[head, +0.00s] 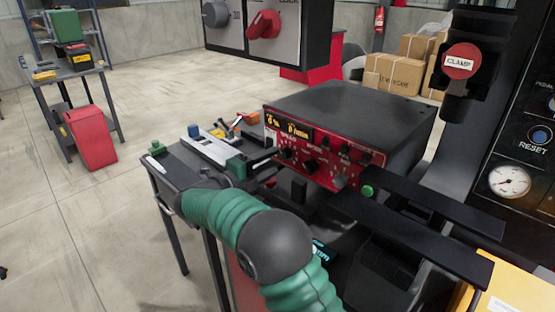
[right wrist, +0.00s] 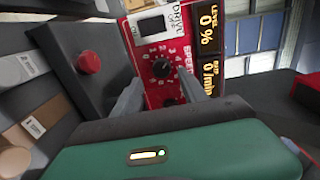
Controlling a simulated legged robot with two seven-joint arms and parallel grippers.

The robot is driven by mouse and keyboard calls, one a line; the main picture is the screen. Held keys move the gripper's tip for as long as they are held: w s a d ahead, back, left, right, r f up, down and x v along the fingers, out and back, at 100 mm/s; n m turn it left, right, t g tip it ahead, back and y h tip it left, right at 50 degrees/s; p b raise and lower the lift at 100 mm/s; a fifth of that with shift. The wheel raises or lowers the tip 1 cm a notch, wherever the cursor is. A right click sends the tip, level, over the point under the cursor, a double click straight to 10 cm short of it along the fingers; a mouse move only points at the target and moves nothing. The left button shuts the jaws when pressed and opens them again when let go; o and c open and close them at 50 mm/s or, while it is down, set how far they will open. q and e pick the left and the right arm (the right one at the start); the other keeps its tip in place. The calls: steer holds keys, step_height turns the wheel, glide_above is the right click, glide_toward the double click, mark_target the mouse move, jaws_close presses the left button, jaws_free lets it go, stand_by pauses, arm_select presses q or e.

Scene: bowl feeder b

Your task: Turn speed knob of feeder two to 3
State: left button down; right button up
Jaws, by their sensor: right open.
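A red control panel (head: 318,160) fronts a dark box on the table, with several black knobs and two lit displays. In the right wrist view, a black speed knob (right wrist: 161,68) sits inside a white number scale beside the letters "SPEED"; its exact setting is too small to read. My right gripper (head: 272,160) is at the panel's left side. Its fingers (right wrist: 170,78) are open on either side of the knob's area, with a visible gap to the knob. The displays (right wrist: 208,45) show 0 % and 0 /min. My left gripper is not in view.
Another black knob (right wrist: 170,102) is partly hidden by my gripper. A green button (head: 367,191) is at the panel's right. A white-topped rail part (head: 205,146) lies left of the box. A red CLAMP button (head: 461,62) and a gauge (head: 510,181) stand right. Open floor lies left.

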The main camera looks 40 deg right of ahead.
steer(key=s+a+p, duration=0.1)
steer(key=a, duration=1.2)
steer(key=shift+a+r, duration=0.15)
steer(key=shift+r, duration=0.1)
